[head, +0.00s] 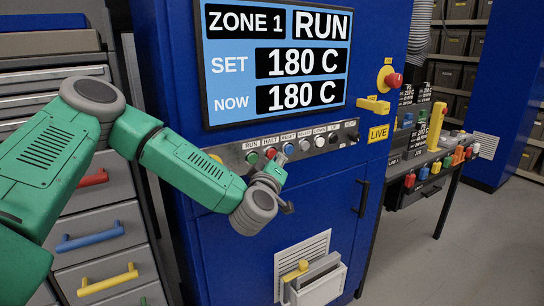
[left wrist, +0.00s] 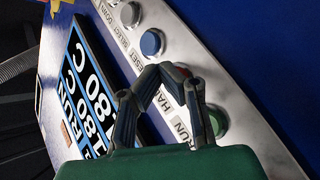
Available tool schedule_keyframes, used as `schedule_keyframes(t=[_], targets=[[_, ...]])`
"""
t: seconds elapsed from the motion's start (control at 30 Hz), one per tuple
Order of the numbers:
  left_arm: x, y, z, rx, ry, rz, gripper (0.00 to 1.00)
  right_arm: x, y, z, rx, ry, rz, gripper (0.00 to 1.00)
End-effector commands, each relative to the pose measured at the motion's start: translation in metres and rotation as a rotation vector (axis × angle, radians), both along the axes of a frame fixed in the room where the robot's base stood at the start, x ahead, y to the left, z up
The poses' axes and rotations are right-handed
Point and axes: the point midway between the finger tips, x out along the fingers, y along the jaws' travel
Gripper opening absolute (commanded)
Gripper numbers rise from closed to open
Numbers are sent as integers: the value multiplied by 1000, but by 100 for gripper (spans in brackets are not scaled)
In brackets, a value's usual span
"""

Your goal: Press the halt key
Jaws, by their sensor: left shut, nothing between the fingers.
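The halt key is the red round key (head: 270,153) under the HALT label on the grey key strip of the blue cabinet. It also shows in the left wrist view (left wrist: 183,72), partly hidden behind my fingers. My left gripper (head: 273,166) is just below and in front of the strip in the head view. In the left wrist view its fingers (left wrist: 160,76) are shut and empty, their tips close to the HALT label and red key; I cannot tell whether they touch. The green run key (left wrist: 216,121) and blue reset key (left wrist: 151,42) flank it.
The screen (head: 278,60) reads RUN, 180 C set and now. A red mushroom button (head: 393,80) on yellow sits right of it. Grey drawers (head: 105,235) stand left. A bench (head: 430,165) with several coloured parts stands right, with open floor in front.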

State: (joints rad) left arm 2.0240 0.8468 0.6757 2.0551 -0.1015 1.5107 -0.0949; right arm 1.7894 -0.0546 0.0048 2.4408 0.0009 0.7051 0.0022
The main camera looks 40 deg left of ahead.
Motion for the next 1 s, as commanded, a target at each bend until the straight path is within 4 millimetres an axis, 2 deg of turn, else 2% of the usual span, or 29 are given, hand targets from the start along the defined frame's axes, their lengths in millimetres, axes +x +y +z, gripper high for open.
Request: schedule_keyframes(t=[0.33,1.0], targets=[[0,-2,1,1,0,-1,0,0,0,0,0,0,0,40],[2,8,2,0,-1,-1,0,0,0,3,0,0,0,40]])
